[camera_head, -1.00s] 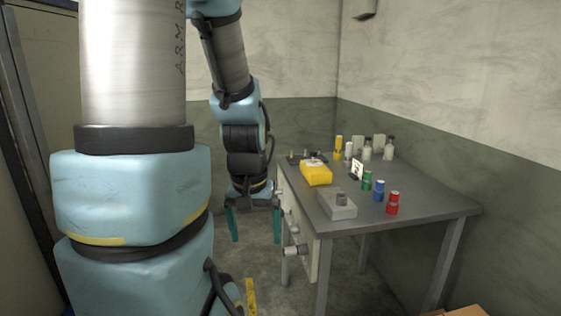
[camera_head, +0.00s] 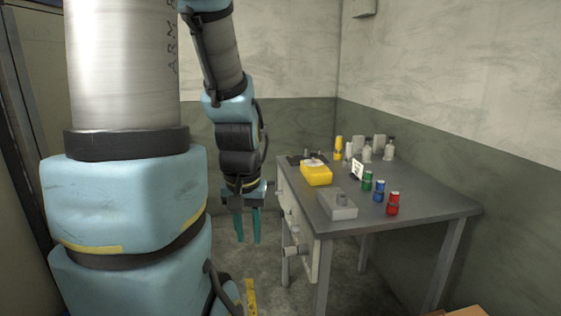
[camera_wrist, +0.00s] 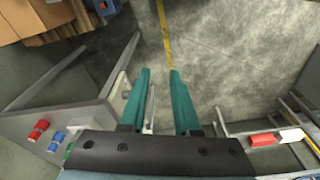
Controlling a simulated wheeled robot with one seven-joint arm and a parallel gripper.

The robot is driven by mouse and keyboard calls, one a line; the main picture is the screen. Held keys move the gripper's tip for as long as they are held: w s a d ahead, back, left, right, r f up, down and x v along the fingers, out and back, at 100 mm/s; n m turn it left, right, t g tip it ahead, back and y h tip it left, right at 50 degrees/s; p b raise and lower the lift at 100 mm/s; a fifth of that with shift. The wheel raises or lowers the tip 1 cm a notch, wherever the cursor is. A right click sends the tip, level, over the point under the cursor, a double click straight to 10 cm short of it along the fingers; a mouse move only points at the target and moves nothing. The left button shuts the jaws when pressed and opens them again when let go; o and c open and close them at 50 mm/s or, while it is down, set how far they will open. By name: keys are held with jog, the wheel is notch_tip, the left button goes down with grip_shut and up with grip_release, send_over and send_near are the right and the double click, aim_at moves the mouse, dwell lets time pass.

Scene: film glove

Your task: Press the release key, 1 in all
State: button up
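My gripper (camera_head: 249,241) hangs fingers down beside the left side of the grey table, below the tabletop's level. Its teal fingers are empty with a narrow gap between them, which also shows in the wrist view (camera_wrist: 160,72). On the tabletop, a grey box (camera_head: 337,205) with a small raised block on top stands near the front left corner. A yellow box (camera_head: 316,174) with a pale top lies behind it. Knobs (camera_head: 293,241) stick out of a pale panel on the table's left side. I cannot tell which part is the release key.
The table (camera_head: 425,205) also bears green, blue and red film cans (camera_head: 379,191), a small white sign (camera_head: 357,168) and several bottles (camera_head: 388,150) at the back. Cardboard boxes (camera_wrist: 60,20) lie at the wrist view's upper left. The floor (camera_wrist: 230,50) below my fingers is clear.

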grip_shut()
dwell(0.9)
